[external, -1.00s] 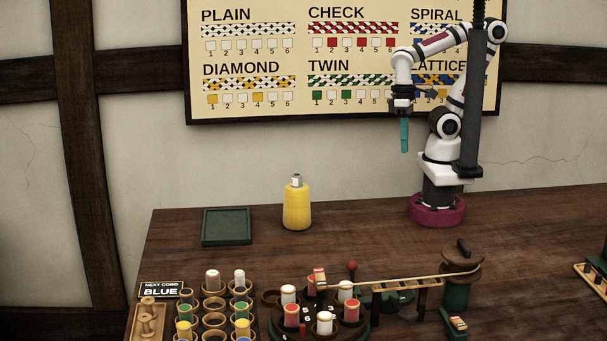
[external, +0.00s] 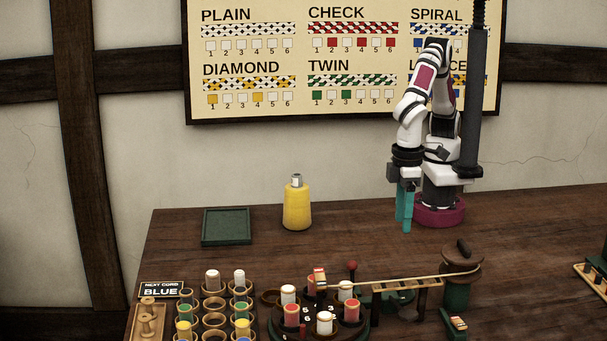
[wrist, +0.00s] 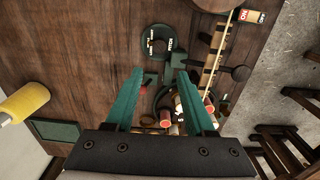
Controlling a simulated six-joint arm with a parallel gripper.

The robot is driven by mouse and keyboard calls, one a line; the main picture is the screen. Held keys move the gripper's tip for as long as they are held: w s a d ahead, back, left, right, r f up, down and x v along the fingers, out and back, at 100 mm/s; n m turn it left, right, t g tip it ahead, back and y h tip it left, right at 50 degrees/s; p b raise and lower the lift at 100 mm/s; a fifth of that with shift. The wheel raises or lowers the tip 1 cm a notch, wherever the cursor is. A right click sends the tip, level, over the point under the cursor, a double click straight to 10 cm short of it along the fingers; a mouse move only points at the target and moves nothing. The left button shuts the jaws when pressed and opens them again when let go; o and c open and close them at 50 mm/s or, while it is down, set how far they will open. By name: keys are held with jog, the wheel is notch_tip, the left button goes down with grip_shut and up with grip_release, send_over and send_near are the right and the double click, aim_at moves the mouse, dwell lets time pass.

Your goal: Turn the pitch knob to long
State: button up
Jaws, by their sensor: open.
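In the external view a green piece with white marks (external: 404,297), probably this dial, shows partly behind the wooden rail. My gripper (wrist: 160,78) is open and empty, with teal fingers spread apart. In the external view my gripper (external: 404,222) hangs fingers-down beside my base, well behind the dial and touching nothing visible.
The wooden rail (external: 423,283) with its cord runs to a capstan (external: 461,256). A red-tipped lever (external: 352,266) and a bobbin carousel (external: 300,334) stand left of it. A yellow bottle (external: 297,207) and a green tray (external: 226,239) sit farther back. Bare bench lies between.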

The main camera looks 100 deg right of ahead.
notch_tip(320, 180, down, 15)
jog(key=shift+f, duration=0.2)
grip_shut()
